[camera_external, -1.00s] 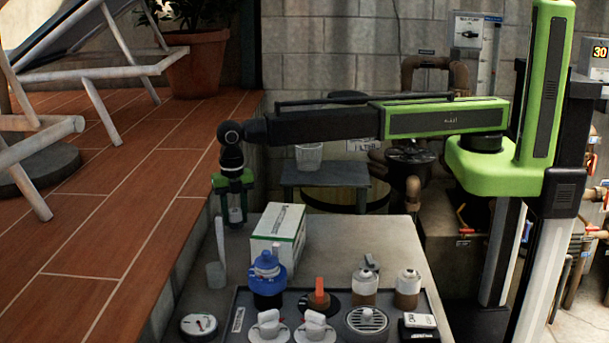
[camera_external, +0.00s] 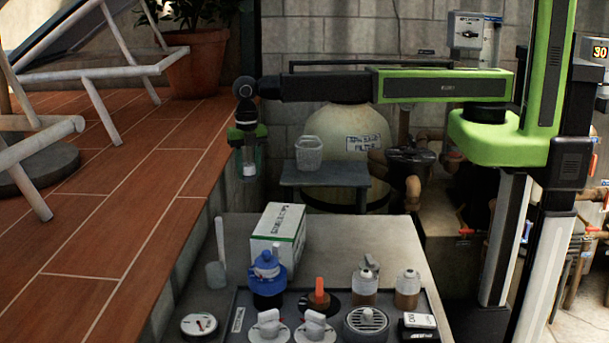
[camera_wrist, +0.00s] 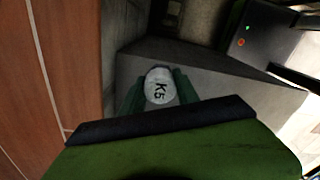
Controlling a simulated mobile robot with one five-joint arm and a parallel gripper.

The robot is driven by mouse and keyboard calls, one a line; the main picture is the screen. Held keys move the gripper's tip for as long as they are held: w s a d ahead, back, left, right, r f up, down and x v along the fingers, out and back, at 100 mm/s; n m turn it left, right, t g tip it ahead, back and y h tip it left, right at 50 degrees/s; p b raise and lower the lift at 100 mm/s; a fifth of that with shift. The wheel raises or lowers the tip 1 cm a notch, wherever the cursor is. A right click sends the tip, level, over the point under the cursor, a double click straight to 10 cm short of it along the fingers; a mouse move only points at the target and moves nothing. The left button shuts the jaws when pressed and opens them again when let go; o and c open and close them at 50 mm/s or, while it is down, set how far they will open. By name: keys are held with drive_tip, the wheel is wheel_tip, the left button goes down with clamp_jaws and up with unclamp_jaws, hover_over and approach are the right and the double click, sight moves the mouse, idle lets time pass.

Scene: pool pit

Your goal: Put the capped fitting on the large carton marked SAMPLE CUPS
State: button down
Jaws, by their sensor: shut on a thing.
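My gripper (camera_external: 248,158) hangs from the arm beyond the back left corner of the grey worktop, shut on a small pale, clear-looking fitting (camera_external: 248,170). I cannot make out the carton in the wrist view.
A blue-capped dark bottle (camera_external: 267,280) stands close in front of the carton. A tray (camera_external: 345,299) holds knobs, a drain and two amber bottles. A white scoop (camera_external: 217,262) is left of the carton. The worktop right of the carton is clear.

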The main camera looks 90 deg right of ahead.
drive_tip(key=shift+s+m, duration=0.15)
drive_tip(key=shift+m, duration=0.15)
drive_tip(key=s+a+r+p, duration=1.1)
drive_tip(key=a+r+p, duration=0.1)
drive_tip(key=a, duration=0.2)
drive_tip(key=b, duration=0.8)
hover_over(280, 220)
wheel_tip(280, 220, down, 8)
drive_tip(key=shift+w+d+r, duration=0.1)
drive_tip(key=shift+d, duration=0.05)
drive_tip(key=shift+a, duration=0.2)
wheel_tip(280, 220, down, 4)
drive_tip(key=b, duration=0.4)
drive_tip(key=shift+f, duration=0.25)
drive_tip(key=shift+r, duration=0.25)
drive_tip(key=shift+f, duration=0.2)
drive_tip(key=c, duration=0.9)
unclamp_jaws()
